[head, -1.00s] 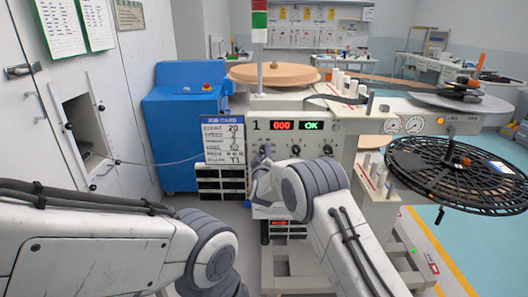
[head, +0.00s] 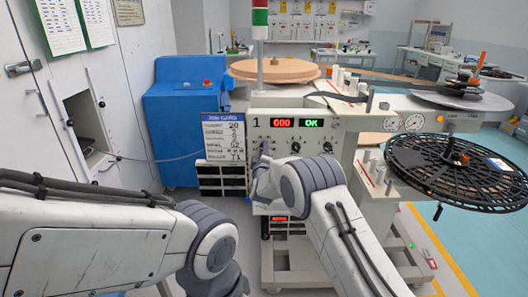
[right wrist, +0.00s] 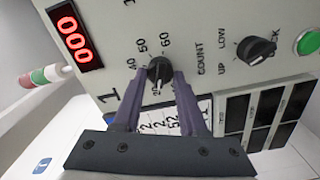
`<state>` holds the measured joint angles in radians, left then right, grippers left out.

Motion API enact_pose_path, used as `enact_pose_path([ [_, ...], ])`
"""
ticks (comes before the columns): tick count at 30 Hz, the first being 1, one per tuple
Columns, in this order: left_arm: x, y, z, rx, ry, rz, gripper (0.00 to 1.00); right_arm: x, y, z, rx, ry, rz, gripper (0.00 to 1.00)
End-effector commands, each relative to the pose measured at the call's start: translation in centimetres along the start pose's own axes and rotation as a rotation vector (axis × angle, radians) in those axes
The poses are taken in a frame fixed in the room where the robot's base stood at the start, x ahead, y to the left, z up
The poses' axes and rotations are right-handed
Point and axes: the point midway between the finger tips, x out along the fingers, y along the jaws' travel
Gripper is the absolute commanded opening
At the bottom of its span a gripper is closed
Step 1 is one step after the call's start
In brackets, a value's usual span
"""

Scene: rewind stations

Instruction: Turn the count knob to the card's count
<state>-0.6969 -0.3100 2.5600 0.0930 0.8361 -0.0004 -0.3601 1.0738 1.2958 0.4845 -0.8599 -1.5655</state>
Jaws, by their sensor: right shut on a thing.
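The count knob (right wrist: 159,72) is a black dial with a white pointer mark on the grey panel, with numbers such as 40, 50 and 60 around it. My right gripper (right wrist: 163,74) has its two purple fingers on either side of the knob and is shut on it. In the head view my right gripper (head: 264,152) is at the left knob of the panel and largely covers it. The job card (head: 223,137) stands left of the panel; its top row appears to read 20. My left arm shows at lower left, its gripper out of view.
The rewind station's panel (head: 340,125) has a red display (head: 282,122) reading 000, a green OK display (head: 311,122) and more knobs. A black spoked reel (head: 415,170) juts out at right. A blue cabinet (head: 180,130) stands at left.

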Motion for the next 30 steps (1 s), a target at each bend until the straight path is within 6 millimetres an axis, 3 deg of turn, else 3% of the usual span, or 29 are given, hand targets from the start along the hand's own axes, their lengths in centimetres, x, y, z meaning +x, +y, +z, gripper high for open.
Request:
enact_pose_path([
  [4,0.0,0.0,0.0,0.000,0.000,0.000,0.54,0.0,-0.1,-0.1,-0.001,0.003,-0.001,0.00],
  [5,0.0,0.0,0.0,0.000,0.000,0.000,0.54,0.0,-0.1,-0.1,0.000,0.003,-0.001,0.49],
  [6,0.0,0.0,0.0,0.000,0.000,0.000,0.54,0.0,-0.1,-0.1,0.000,0.003,-0.001,0.64],
  [7,0.0,0.0,0.0,0.000,0.000,0.000,0.54,0.0,-0.1,-0.1,0.000,0.002,-0.001,0.71],
  [20,0.1,0.0,0.0,0.000,0.000,0.000,0.54,-0.6,-0.1,0.0,0.000,0.001,-0.002,0.71],
  [30,0.6,-0.1,0.0,0.000,0.000,0.000,0.54,-5.6,-0.1,-0.1,0.000,0.003,-0.003,0.71],
])
